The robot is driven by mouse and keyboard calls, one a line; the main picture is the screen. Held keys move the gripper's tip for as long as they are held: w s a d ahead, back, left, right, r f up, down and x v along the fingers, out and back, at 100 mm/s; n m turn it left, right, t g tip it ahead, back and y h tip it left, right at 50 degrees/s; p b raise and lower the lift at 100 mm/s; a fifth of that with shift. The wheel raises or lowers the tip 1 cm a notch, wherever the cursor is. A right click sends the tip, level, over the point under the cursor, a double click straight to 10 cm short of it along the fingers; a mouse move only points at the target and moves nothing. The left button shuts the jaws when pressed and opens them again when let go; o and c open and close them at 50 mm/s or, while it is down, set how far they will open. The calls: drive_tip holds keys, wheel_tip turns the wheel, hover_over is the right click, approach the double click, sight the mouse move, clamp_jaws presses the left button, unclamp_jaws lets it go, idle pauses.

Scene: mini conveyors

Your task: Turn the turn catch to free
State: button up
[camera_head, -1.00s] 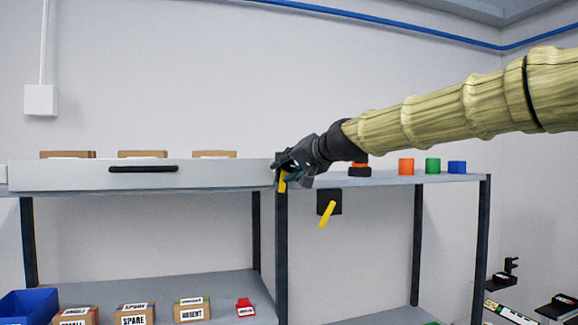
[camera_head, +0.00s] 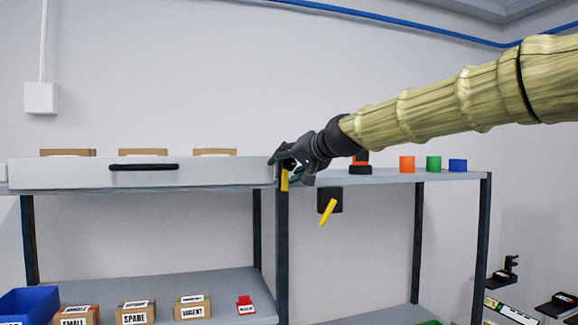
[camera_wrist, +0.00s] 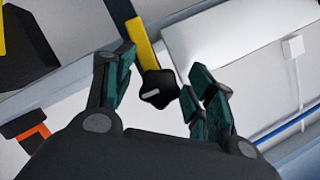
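The turn catch, a black lobed knob (camera_wrist: 159,90) with a white mark on a yellow bar (camera_wrist: 137,38), is between my fingers in the wrist view. In the head view its yellow bar (camera_head: 284,181) hangs about upright at the right end of the white drawer front (camera_head: 70,176), and my gripper hides the knob. My gripper (camera_wrist: 160,66) stands around the knob with its fingers spread. A gap shows on both sides of the knob. In the head view my gripper (camera_head: 283,163) is at the drawer's right corner.
A black box (camera_head: 335,195) with a tilted yellow lever (camera_head: 327,212) hangs under the right shelf, close by. Orange (camera_head: 407,164), green (camera_head: 433,164) and blue (camera_head: 458,165) pieces stand on that shelf. A dark post (camera_head: 282,250) runs below my gripper.

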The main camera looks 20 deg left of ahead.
drive_tip(key=v, duration=1.2)
drive_tip(key=shift+w, duration=0.1)
